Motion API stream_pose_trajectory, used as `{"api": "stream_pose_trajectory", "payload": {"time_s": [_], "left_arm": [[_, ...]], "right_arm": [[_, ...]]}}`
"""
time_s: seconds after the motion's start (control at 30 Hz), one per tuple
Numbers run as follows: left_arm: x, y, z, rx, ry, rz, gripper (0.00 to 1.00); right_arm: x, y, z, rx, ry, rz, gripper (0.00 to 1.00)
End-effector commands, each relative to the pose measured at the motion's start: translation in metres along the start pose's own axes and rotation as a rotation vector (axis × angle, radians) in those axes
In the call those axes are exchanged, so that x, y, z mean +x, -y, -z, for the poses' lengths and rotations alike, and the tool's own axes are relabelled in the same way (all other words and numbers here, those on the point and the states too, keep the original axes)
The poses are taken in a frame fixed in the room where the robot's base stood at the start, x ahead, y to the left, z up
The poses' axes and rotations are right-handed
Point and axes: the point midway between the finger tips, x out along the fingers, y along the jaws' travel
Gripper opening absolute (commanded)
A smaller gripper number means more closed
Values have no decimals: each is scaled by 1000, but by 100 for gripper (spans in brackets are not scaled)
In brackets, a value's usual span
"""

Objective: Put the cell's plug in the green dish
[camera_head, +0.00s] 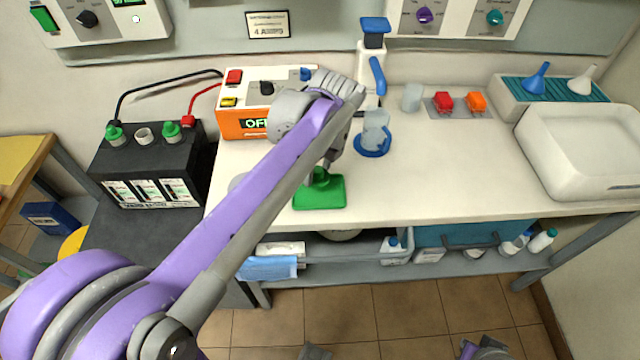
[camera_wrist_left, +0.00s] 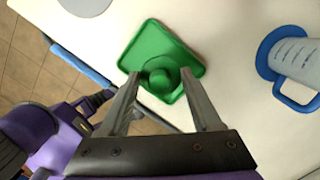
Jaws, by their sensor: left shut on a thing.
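The green dish (camera_head: 333,196) lies on the white bench top near its front edge, and it also shows in the left wrist view (camera_wrist_left: 187,53). The green plug (camera_head: 320,176) is at the dish, upright in the left wrist view (camera_wrist_left: 161,79). My left gripper (camera_head: 326,165) is shut on the plug, with one finger on each side. I cannot tell whether the plug touches the dish floor. The black battery (camera_head: 150,165) at the left has two green plugs and an open, pale filler opening (camera_head: 143,135) between them.
A blue-based measuring jug (camera_head: 374,140) stands just right of the dish. An orange charger (camera_head: 245,123) is behind my left arm. A white sink (camera_head: 580,150) and a funnel tray (camera_head: 550,88) are at the right. The bench between jug and sink is clear.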

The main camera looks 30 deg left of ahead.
Motion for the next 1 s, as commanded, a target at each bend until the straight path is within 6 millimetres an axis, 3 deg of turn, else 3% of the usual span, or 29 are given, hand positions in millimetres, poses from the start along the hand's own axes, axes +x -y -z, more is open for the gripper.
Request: {"api": "stream_pose_trajectory", "payload": {"time_s": [0.4, 0.8, 0.83, 0.97, 1.0], "left_arm": [[47, 0, 7, 0, 0, 0, 13], [52, 0, 8, 0, 0, 0, 13], [51, 0, 8, 0, 0, 0, 70], [50, 0, 8, 0, 0, 0, 94], [50, 0, 8, 0, 0, 0, 95]], "right_arm": [[5, 0, -3, 0, 2, 0, 0], [7, 0, -4, 0, 3, 0, 0], [7, 0, -4, 0, 3, 0, 0], [6, 0, -4, 0, 2, 0, 0], [6, 0, -4, 0, 2, 0, 0]]}}
